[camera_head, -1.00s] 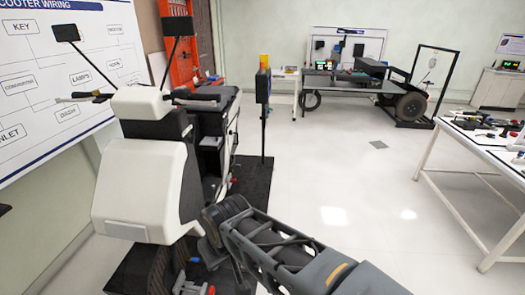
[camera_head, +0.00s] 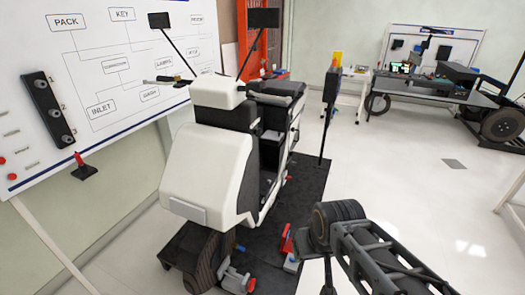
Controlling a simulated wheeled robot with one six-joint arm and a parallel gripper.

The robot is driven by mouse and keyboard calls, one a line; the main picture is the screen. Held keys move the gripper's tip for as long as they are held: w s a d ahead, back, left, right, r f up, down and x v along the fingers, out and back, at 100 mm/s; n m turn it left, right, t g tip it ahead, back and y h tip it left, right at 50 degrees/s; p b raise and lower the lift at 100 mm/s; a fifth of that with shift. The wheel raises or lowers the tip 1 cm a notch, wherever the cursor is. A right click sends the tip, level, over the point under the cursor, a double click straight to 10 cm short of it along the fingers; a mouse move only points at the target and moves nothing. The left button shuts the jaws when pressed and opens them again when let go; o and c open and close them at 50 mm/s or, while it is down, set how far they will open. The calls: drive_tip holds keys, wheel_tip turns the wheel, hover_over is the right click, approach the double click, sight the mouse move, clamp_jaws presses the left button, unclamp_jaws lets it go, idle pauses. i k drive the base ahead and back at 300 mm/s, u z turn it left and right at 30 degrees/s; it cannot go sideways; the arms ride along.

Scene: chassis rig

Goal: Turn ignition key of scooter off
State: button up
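The white and black scooter (camera_head: 209,160) stands upright on a dark platform, left of centre in the head view. Its front shield faces me, with the handlebar and mirrors on top. I cannot make out an ignition key or its lock on the scooter. My arm (camera_head: 375,255) reaches in from the lower right, in front of and to the right of the scooter. Its jointed end bends down at the bottom edge. My gripper's fingers are not in view, so their state does not show.
A wiring board (camera_head: 120,65) with a "KEY" label stands behind the scooter on the left. It carries a black strip (camera_head: 48,108) with several round knobs. A thin post (camera_head: 326,115) stands right of the scooter. A workbench (camera_head: 430,88) is at the back; the right-hand floor is open.

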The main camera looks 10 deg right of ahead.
sight(258, 132)
drive_tip(key=u, duration=0.4)
drive_tip(key=k, duration=1)
drive_tip(key=z, duration=0.7)
drive_tip(key=i, duration=1.6)
drive_tip(key=u, duration=0.8)
